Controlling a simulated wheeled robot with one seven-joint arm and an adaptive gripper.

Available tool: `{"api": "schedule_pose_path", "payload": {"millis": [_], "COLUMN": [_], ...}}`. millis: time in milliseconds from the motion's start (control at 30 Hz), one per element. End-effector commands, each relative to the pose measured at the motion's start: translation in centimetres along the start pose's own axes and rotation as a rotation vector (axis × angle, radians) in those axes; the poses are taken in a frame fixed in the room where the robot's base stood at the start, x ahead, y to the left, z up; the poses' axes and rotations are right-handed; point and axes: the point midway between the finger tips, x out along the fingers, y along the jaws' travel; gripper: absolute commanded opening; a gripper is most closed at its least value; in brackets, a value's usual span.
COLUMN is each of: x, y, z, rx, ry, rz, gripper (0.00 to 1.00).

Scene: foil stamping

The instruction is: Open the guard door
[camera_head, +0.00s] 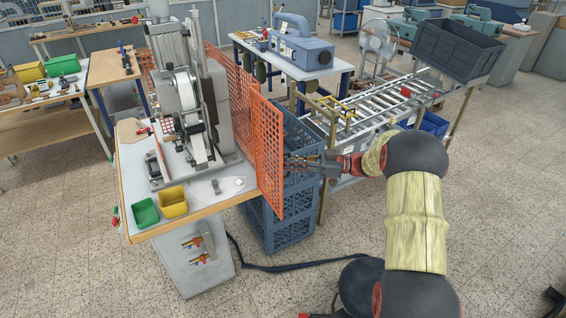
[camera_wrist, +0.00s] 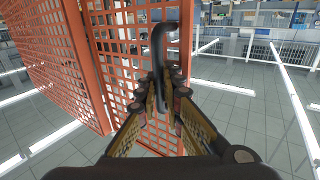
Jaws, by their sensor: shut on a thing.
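The guard door (camera_head: 266,155) is an orange mesh panel at the right side of the stamping machine's table in the head view. A second orange mesh panel (camera_head: 226,75) stands behind it. In the wrist view the door (camera_wrist: 125,70) fills the middle, with another mesh panel (camera_wrist: 45,50) to its left. A dark curved handle (camera_wrist: 158,42) stands out from the door. My gripper (camera_wrist: 163,92) is shut on the handle, with its fingers on both sides of it. In the head view my gripper (camera_head: 292,161) reaches the door's right edge from the right.
The stamping machine (camera_head: 188,95) stands on the table, with a green bin (camera_head: 145,213) and a yellow bin (camera_head: 173,203) in front. Stacked blue crates (camera_head: 290,232) stand close below my gripper. A roller conveyor (camera_head: 375,105) lies behind. The floor at front left is clear.

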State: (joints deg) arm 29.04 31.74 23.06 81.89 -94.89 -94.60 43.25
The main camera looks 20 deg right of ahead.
Motion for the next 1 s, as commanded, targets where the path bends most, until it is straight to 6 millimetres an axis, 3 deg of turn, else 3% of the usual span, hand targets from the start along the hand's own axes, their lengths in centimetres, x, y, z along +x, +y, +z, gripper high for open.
{"api": "schedule_pose_path", "payload": {"millis": [433, 467, 567, 867, 1000], "x": [-0.2, -0.2, -0.2, -0.2, -1.3], "y": [0.1, 0.1, 0.1, 0.1, 0.1], "z": [0.1, 0.1, 0.1, 0.1, 0.1], "rx": [0.004, 0.004, 0.003, 0.001, 0.001], "ry": [0.000, 0.000, 0.000, 0.000, 0.000], "rz": [-0.001, -0.001, -0.001, -0.001, 0.000], "gripper": [0.00, 0.08, 0.14, 0.14, 0.14]}}
